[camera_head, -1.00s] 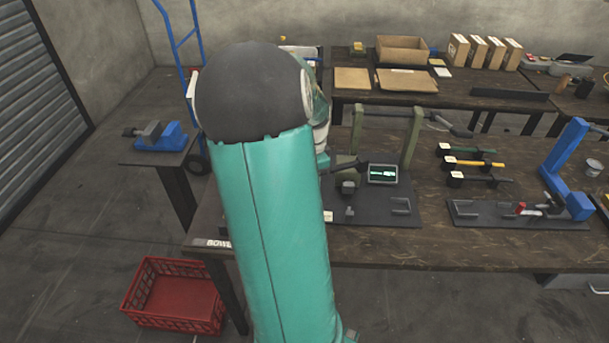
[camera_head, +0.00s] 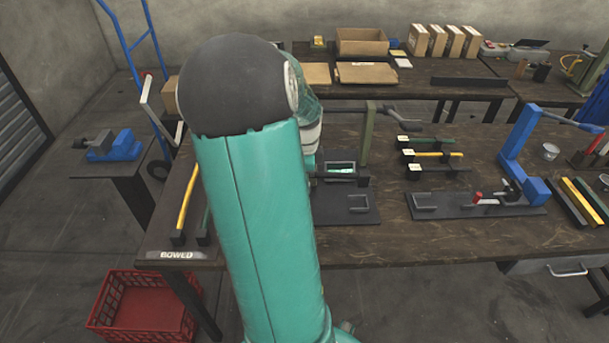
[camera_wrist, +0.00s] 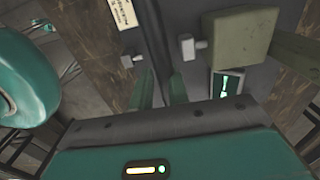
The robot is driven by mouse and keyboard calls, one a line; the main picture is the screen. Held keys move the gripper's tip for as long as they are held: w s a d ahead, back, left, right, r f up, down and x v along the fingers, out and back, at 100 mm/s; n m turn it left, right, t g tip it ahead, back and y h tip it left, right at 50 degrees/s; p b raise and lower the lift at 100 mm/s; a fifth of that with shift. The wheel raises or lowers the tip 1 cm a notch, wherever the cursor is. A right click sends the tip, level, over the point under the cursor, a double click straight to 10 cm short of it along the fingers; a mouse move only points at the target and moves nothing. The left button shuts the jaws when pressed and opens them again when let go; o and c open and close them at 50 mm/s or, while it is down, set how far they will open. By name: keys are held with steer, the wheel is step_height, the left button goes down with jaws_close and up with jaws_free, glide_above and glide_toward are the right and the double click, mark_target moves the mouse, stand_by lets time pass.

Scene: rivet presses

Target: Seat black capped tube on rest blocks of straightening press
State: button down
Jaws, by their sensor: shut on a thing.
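My gripper (camera_wrist: 161,88) is shut on the black capped tube (camera_wrist: 156,45) in the wrist view; the tube runs away between the two fingers. In the head view my arm hides the gripper, and a dark end of the tube (camera_head: 345,175) shows just right of the arm, in front of the small display (camera_head: 341,167). The press's square green block (camera_wrist: 240,35) is right of the tube in the wrist view. I cannot tell whether the tube touches the rests.
A blue press (camera_head: 520,145) stands to the right on the same bench. Several capped tubes (camera_head: 434,154) lie between the presses. A yellow tube (camera_head: 187,200) lies left by the BOWED label (camera_head: 177,255). A red crate (camera_head: 145,305) is on the floor.

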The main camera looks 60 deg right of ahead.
steer(key=shift+w+d+f, duration=0.1)
steer(key=shift+d+f, duration=0.05)
steer(key=shift+d, duration=0.1)
steer(key=shift+a, duration=0.2)
steer(key=shift+d+f, duration=0.15)
steer(key=shift+f, duration=3.55)
steer(key=shift+f, duration=0.65)
steer(key=c, duration=1.3)
jaws_free()
